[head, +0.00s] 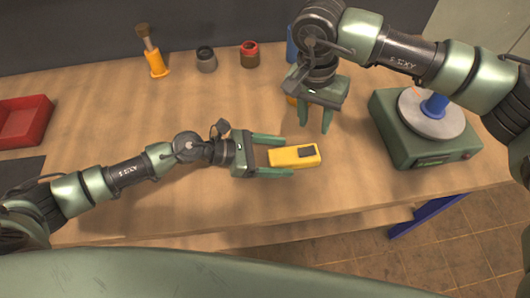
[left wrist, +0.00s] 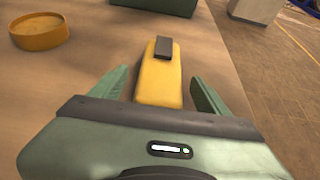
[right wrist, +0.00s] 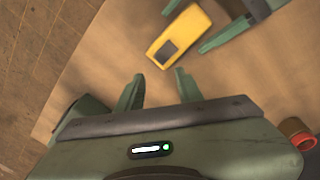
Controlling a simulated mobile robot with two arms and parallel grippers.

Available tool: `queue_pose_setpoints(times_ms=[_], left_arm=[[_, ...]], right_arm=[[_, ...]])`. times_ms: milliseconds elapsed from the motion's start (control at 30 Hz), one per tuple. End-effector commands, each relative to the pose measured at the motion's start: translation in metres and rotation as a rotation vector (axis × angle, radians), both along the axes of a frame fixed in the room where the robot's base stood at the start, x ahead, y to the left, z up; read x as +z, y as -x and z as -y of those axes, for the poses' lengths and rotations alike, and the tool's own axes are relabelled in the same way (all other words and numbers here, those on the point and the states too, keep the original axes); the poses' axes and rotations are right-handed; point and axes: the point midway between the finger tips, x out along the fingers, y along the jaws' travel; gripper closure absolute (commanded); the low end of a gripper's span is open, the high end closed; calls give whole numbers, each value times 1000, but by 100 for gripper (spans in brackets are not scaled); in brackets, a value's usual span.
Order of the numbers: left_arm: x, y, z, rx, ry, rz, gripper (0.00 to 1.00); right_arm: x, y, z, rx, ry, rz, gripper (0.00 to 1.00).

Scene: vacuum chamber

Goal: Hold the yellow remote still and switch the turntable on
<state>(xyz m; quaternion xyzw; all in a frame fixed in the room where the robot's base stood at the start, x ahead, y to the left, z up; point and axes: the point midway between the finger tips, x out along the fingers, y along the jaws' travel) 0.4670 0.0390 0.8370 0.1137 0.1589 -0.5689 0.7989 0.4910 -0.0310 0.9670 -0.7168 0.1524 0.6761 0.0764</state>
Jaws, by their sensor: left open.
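The yellow remote (head: 290,157) lies on the table with a dark pad (head: 307,152) at its right end. My left gripper (head: 286,156) is open, its two fingers on either side of the remote's left end; in the left wrist view the remote (left wrist: 160,82) sits between the fingers with gaps. My right gripper (head: 314,120) is open and empty above the table, behind and right of the remote. The right wrist view shows the remote (right wrist: 180,36) beyond its fingertips. The turntable (head: 412,140) is a green box with a grey disc (head: 432,113) and a blue piece (head: 434,106) on it.
A red bin (head: 24,122) stands at the left. An orange-handled brush (head: 154,58), a grey cup (head: 206,59) and a red-brown cup (head: 250,54) stand along the back. An orange round object (left wrist: 40,31) shows in the left wrist view. The table's front edge is close to my left gripper.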

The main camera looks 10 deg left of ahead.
Motion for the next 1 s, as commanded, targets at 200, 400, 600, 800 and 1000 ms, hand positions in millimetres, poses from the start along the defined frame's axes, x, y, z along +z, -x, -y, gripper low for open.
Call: queue_pose_setpoints(times_ms=[200,400,600,800,1000], left_arm=[[-8,-7,20,-1,1,-1,24],[-10,-8,23,0,0,-1,24],[-10,-8,23,0,0,-1,40],[-10,-8,22,0,0,-1,96],[-10,-8,22,0,0,-1,100]], right_arm=[[0,0,0,0,0,0,64],[0,0,0,0,0,0,64],[0,0,0,0,0,0,64],[0,0,0,0,0,0,64],[1,0,0,-54,-8,3,100]])
